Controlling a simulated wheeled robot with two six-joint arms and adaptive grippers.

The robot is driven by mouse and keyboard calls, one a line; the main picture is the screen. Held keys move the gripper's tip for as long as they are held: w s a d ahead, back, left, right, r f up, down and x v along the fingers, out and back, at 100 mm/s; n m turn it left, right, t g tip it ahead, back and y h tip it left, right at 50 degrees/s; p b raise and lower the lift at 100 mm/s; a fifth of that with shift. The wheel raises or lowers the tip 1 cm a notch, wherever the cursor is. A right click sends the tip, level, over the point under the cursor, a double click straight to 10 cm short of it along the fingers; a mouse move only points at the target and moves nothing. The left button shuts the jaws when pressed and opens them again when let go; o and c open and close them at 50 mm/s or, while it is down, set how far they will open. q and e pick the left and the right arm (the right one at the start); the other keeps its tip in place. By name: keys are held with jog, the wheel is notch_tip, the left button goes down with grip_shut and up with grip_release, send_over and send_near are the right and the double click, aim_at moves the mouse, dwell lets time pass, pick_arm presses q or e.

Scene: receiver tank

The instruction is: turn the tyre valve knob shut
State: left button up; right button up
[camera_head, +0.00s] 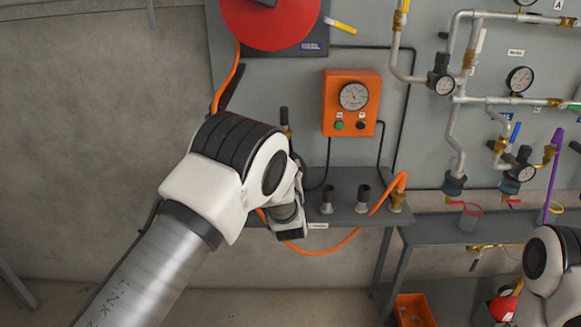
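I cannot pick out a tyre valve knob for certain. A black handle on a brass fitting (285,122) stands just above my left wrist; its lower part is hidden. My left arm reaches in from the lower left. Its gripper (290,222) is by the front edge of the grey shelf (342,185), mostly hidden behind my own wrist, and its fingers cannot be made out. An orange hose (325,250) loops below the shelf to a brass fitting (397,200) at the shelf's right end. My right arm shows at the lower right edge; its gripper is not seen.
An orange gauge box (351,122) hangs above the shelf, with two black-topped posts (362,198) below it. A red reel (270,15) is at the top. Pipes with gauges (520,80) fill the right wall. An orange bin (414,312) stands low. The left wall is bare.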

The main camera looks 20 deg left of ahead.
pick_arm(q)
jog(key=x, duration=0.4)
jog(key=shift+w+a+f, duration=0.1)
jog(key=shift+w+a, duration=0.1)
jog(key=shift+s, duration=0.1)
grip_shut()
